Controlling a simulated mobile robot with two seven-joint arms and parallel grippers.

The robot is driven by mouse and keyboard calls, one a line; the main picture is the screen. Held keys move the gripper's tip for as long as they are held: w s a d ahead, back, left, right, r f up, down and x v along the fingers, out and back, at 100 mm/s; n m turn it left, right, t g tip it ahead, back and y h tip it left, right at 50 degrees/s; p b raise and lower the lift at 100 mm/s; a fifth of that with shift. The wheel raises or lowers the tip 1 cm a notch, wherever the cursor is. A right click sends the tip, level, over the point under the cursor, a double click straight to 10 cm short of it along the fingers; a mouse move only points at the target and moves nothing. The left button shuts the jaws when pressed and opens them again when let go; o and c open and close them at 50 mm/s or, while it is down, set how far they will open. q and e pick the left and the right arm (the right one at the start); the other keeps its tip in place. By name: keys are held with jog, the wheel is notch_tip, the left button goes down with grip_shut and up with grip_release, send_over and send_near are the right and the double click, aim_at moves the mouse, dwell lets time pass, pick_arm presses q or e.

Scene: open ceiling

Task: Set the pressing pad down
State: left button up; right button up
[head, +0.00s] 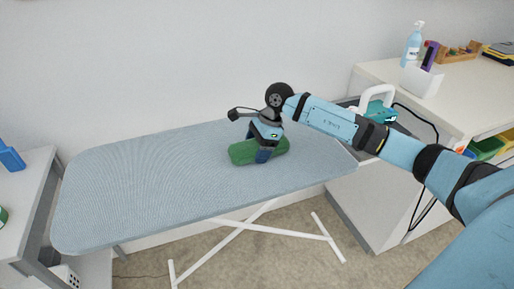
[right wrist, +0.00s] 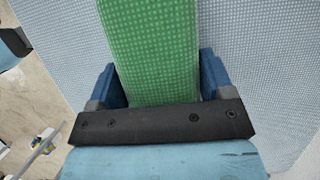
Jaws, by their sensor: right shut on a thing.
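The pressing pad (head: 243,152) is a green, long pad with rounded ends. It is at the light blue ironing board (head: 150,180), right of the board's middle in the head view. My right gripper (head: 264,154) is shut on the pad from above, its blue fingers on either side of it. In the right wrist view the green pad (right wrist: 152,50) runs up between the two fingers (right wrist: 160,88), with the board's cloth behind. I cannot tell whether the pad touches the board. My left gripper is not in view.
An iron (head: 378,104) stands on a grey surface right of the board. A white cabinet (head: 450,100) holds a spray bottle (head: 412,44) and a wooden box (head: 458,52). A side table (head: 28,190) stands at the left. The board's left half is clear.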

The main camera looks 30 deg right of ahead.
jog(key=o, duration=1.1)
jog(key=shift+r, duration=0.1)
jog(key=p+v, duration=0.1)
jog(key=v, duration=1.1)
